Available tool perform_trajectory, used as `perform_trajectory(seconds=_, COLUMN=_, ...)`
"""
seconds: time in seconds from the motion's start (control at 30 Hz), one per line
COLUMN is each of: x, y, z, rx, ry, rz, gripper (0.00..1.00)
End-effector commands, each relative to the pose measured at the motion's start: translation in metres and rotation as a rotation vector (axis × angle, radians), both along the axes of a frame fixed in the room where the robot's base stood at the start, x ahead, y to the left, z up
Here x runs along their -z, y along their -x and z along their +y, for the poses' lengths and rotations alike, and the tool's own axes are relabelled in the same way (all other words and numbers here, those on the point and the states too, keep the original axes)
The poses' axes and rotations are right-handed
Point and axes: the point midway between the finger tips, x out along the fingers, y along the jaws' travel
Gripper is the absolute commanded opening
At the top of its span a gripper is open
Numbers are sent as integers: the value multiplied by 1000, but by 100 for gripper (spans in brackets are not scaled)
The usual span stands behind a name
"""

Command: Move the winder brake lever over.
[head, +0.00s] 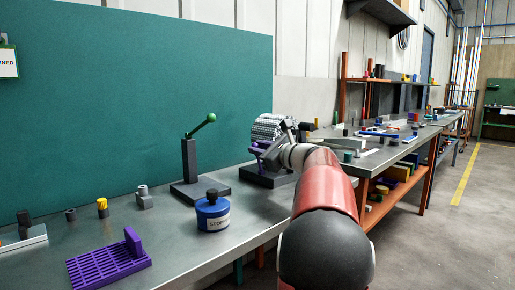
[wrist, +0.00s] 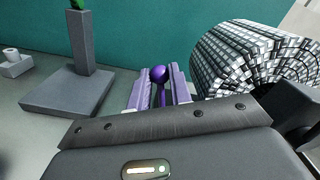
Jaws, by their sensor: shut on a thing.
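The winder's roll (head: 274,128), patterned in white and dark mesh, stands on a dark base (head: 265,178) on the bench. It fills the right of the wrist view (wrist: 250,55). Beside it is a lever with a purple ball knob (wrist: 158,73) and a thin purple stem. My gripper (wrist: 160,86) has its lilac fingers on either side of this lever and is shut on it, with the knob showing between the fingertips. In the head view my arm hides most of the lever. A separate lever with a green knob (head: 210,118) leans right from a dark post.
A blue labelled pot (head: 212,213) and a purple grid tray with an upright handle (head: 108,264) stand on the near bench. Small blocks and cylinders lie at left. A green panel (head: 130,90) stands behind the bench.

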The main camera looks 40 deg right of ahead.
Motion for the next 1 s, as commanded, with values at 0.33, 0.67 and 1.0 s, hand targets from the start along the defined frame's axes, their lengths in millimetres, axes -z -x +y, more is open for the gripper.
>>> perform_trajectory(seconds=0.33, x=-2, y=0, z=-7, rx=3, ry=0, rz=1, gripper=8)
perform_trajectory(seconds=0.67, x=-6, y=-1, z=-27, rx=2, ry=1, rz=0, gripper=8)
perform_trajectory(seconds=1.0, x=-4, y=-2, z=-27, rx=1, ry=1, rz=-1, gripper=33)
